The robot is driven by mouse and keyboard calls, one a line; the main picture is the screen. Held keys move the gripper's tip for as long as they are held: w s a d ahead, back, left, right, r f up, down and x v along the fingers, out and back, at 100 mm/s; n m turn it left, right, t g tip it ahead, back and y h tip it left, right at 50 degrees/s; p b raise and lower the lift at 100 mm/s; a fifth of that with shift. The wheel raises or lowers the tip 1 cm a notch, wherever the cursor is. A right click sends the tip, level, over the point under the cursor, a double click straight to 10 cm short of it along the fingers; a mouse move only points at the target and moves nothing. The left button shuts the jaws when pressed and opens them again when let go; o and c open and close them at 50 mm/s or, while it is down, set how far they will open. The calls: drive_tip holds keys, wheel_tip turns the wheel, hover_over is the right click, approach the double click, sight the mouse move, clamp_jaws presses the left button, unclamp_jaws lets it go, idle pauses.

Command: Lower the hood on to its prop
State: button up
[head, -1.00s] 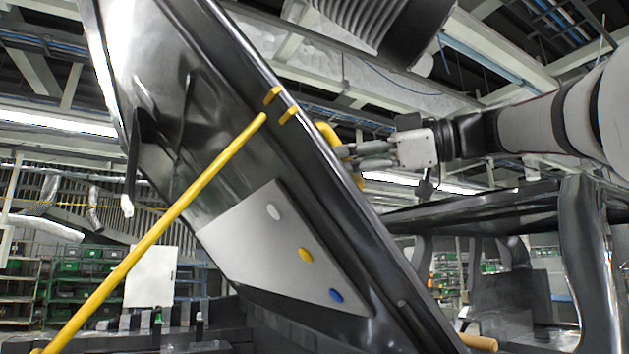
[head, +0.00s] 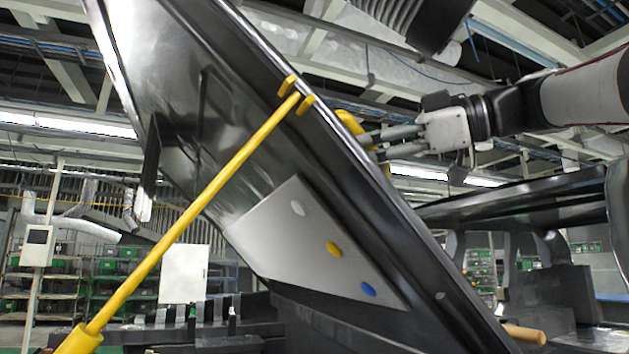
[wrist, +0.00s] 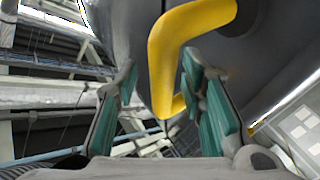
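The hood (head: 235,120) is a dark panel raised at a steep tilt. The yellow prop (head: 200,205) slants up from a yellow base (head: 77,342) at the lower left. Its top end appears between the two prongs of a yellow bracket (head: 297,93) on the hood's underside; I cannot tell whether it bears weight. A yellow handle (head: 352,125) is on the hood's outer side, and it also shows in the wrist view (wrist: 163,65). My gripper (head: 375,145) is at this handle. In the wrist view its green-padded fingers (wrist: 163,95) stand apart either side of the handle, with a visible gap.
A pale plate (head: 315,250) with white, yellow and blue spots is on the hood's underside. The dark car body frame (head: 520,195) stands at the right. Racks of green bins (head: 110,270) and a white panel (head: 184,273) are at the back left.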

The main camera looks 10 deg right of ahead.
drive_tip(key=v, duration=1.2)
idle(0.5)
